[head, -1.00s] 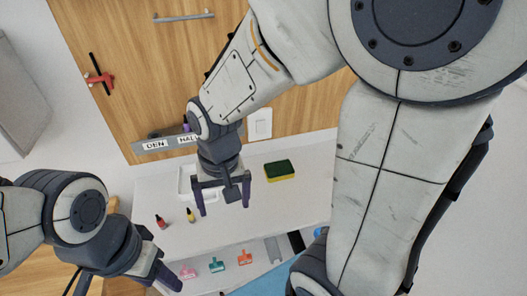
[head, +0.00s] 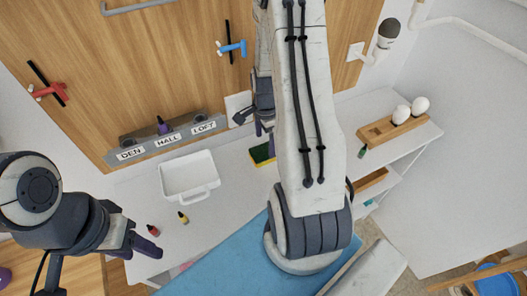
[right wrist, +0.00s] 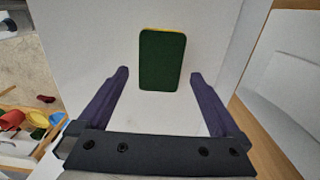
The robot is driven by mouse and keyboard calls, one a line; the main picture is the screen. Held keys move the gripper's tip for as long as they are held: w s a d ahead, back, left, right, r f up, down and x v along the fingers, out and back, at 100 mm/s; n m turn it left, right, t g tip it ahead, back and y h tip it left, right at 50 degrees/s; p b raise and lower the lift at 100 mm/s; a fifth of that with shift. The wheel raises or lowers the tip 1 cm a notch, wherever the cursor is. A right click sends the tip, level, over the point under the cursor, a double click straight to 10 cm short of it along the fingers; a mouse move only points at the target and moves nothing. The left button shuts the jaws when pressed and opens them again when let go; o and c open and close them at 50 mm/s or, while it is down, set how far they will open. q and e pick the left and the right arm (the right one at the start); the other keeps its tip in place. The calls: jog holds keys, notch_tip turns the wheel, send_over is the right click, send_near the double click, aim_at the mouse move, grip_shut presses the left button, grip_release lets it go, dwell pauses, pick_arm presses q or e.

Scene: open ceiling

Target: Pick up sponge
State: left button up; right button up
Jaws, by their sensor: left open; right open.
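The sponge (head: 262,153), green on top with a yellow layer, lies on the white shelf top, partly hidden by my right arm in the head view. It also shows whole in the right wrist view (right wrist: 162,60), green face toward the camera. My right gripper (head: 263,130) is open and mostly hidden behind my arm in the head view. In the right wrist view its purple fingers (right wrist: 159,78) are spread, with the sponge ahead between their tips, not gripped. My left gripper (head: 143,249) is open and empty at the lower left, away from the sponge.
A white tray (head: 189,176) with a handle stands left of the sponge. A red bottle (head: 153,230) and a yellow bottle (head: 183,217) stand in front of it. A labelled rack (head: 168,141) runs along the wooden panel. A wooden holder with white bulbs (head: 392,129) is at right.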

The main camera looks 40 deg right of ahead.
aim_at(265, 151)
jog(key=shift+f+p, duration=0.35)
jog(key=shift+f, duration=0.15)
notch_tip(265, 151, down, 3)
jog(key=shift+f+p, duration=0.1)
jog(key=shift+p, duration=0.6)
jog(key=shift+f, duration=0.6)
jog(key=c, duration=1.3)
jog(key=shift+r, duration=0.15)
jog(key=shift+w+r+b, duration=0.1)
jog(key=shift+r+b, duration=0.2)
jog(key=shift+r, duration=0.2)
jog(key=r, duration=0.1)
jog(key=r+b, duration=0.1)
jog(key=s+d+r, duration=0.1)
jog(key=shift+r+b, duration=0.2)
jog(key=shift+b, duration=0.1)
jog(key=s+d+r+b, duration=0.1)
jog(key=s+d+r, duration=0.2)
jog(key=s+d+r+b, duration=0.1)
jog(key=s+d+r, duration=0.2)
jog(key=s+d, duration=0.1)
jog(key=shift+s+d+r, duration=0.15)
jog(key=shift+s+r, duration=0.05)
jog(key=shift+r, duration=0.05)
